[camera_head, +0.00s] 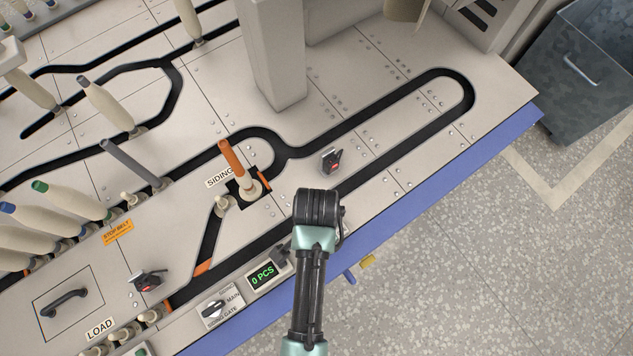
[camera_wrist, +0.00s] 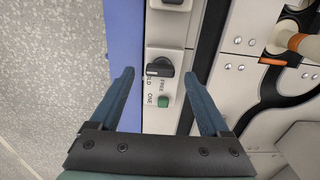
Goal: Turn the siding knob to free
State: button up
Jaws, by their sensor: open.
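In the wrist view a black knob (camera_wrist: 160,67) sits on a pale control box, beside lettering with a readable FREE and ONE and a partly hidden third word. A green button (camera_wrist: 163,101) is on the same box. I cannot tell which word the knob points to. My gripper (camera_wrist: 158,75) is open and empty, its fingers on either side of the knob in the picture; no contact shows. In the head view my arm hides this knob and my fingers. The SIDING label (camera_head: 219,178) stands beside the siding track.
An orange-topped peg (camera_head: 232,162) stands at the siding. A counter box reading 0 PCS (camera_head: 264,275) and a MAIN/SIDING GATE knob (camera_head: 213,309) lie along the front edge. The blue table edge (camera_head: 420,202) borders open floor. A grey pillar (camera_head: 275,60) rises behind.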

jog(key=shift+f+b, duration=0.3)
jog(key=shift+f, duration=0.65)
jog(key=shift+c, duration=0.2)
grip_shut()
